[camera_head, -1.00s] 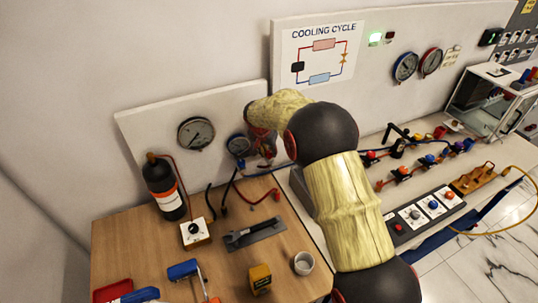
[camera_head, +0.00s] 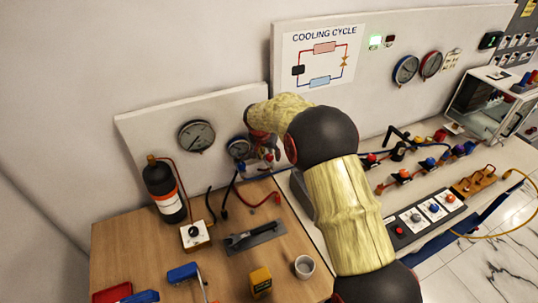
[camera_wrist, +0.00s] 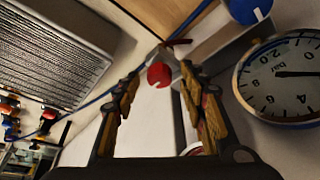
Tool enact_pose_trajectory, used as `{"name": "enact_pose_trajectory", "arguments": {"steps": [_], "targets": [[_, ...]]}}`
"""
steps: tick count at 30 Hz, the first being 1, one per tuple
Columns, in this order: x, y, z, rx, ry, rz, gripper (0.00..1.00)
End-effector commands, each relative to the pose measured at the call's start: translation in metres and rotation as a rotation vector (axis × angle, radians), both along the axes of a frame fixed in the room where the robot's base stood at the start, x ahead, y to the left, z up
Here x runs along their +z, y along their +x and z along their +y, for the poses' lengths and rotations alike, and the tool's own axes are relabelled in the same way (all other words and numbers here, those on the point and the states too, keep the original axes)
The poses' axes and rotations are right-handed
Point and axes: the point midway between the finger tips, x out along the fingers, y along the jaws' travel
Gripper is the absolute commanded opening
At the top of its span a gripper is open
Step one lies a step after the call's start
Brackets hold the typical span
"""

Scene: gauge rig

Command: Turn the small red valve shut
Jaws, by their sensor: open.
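A small round red valve knob (camera_wrist: 159,76) shows in the wrist view, beyond and between my fingertips. A red lever-like piece and a pale metal fitting are just above it in that picture. My gripper (camera_wrist: 160,84) is open, with one finger on each side of the knob's outline. I cannot tell how far the knob lies beyond the tips, and no contact is clear. In the head view my gripper (camera_head: 264,148) is beside the small blue-rimmed gauge (camera_head: 239,147), partly hidden by my arm. The valve knob cannot be made out surely there.
The gauge also shows close at the right in the wrist view (camera_wrist: 284,78), with a blue knob (camera_wrist: 250,9) above it. A ribbed grey block (camera_wrist: 55,48) is at left. Hoses, a black bottle (camera_head: 163,190) and tools stand on the wooden bench (camera_head: 125,243).

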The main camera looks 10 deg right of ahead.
Motion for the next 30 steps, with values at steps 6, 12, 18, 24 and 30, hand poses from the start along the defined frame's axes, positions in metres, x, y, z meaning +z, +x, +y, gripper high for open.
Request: {"name": "enact_pose_trajectory", "arguments": {"steps": [6,12,18,24,30], "targets": [[0.009,-0.002,0.002,0.001,0.0,-0.003,0.42],[0.043,-0.013,0.01,0.001,0.0,-0.005,0.42],[0.079,-0.026,0.019,0.0,0.001,-0.003,0.42],[0.103,-0.034,0.025,0.0,0.0,-0.001,0.42],[0.11,-0.038,0.026,0.001,-0.001,0.001,0.42]]}}
